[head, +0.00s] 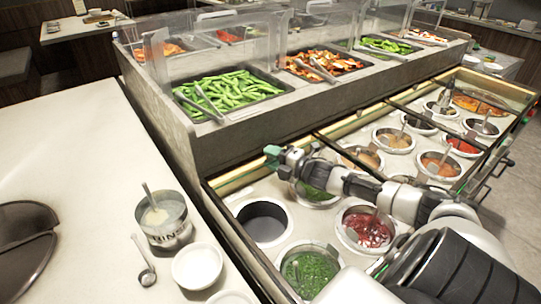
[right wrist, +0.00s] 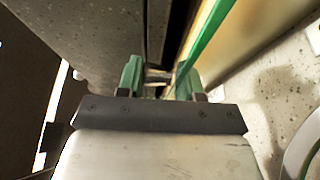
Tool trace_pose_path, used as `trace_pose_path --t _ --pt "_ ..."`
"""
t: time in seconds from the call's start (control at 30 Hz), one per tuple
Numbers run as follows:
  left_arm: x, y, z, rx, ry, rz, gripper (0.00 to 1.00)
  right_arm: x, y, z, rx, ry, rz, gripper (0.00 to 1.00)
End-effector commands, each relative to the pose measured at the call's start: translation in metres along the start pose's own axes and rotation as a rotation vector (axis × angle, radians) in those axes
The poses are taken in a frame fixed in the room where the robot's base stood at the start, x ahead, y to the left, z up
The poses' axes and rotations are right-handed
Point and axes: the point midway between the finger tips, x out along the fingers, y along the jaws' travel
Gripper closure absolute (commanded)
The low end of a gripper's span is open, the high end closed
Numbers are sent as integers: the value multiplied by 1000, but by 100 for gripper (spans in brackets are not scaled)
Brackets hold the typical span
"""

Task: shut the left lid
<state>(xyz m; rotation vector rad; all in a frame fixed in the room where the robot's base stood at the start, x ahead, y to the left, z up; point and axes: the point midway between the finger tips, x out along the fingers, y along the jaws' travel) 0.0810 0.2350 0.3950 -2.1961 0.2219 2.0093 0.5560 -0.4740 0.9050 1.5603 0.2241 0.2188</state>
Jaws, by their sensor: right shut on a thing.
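The left lid (head: 236,178) shows as a pale yellowish panel with a thin edge along the back of the left sauce wells. Its green edge (right wrist: 208,38) runs between my fingers in the right wrist view. My right gripper (head: 273,156) is at the lid's upper edge, shut on it; the green fingertips also show in the right wrist view (right wrist: 159,80). How far the lid is tilted is hard to tell. The wells below are uncovered: an empty dark one (head: 263,222), green herbs (head: 309,274) and red sauce (head: 368,229). My left gripper is not in view.
Behind the wells stands a raised grey food bar with green beans (head: 228,92) under clear guards. On the left counter (head: 75,150) are a metal pot (head: 165,222), a ladle (head: 147,273) and a white bowl (head: 197,265). My right arm spans the wells.

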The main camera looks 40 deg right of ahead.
Motion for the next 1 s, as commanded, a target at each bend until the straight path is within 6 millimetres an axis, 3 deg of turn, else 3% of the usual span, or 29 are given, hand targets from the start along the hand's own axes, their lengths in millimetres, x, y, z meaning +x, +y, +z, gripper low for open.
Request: trace_pose_path --t 0.53,0.73,1.0 --pt "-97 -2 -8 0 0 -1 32 -105 9 -44 6 -1 3 100" --pt "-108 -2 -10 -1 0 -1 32 -128 6 -53 2 0 7 100" --pt "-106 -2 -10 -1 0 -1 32 -129 6 -52 -1 0 11 100"
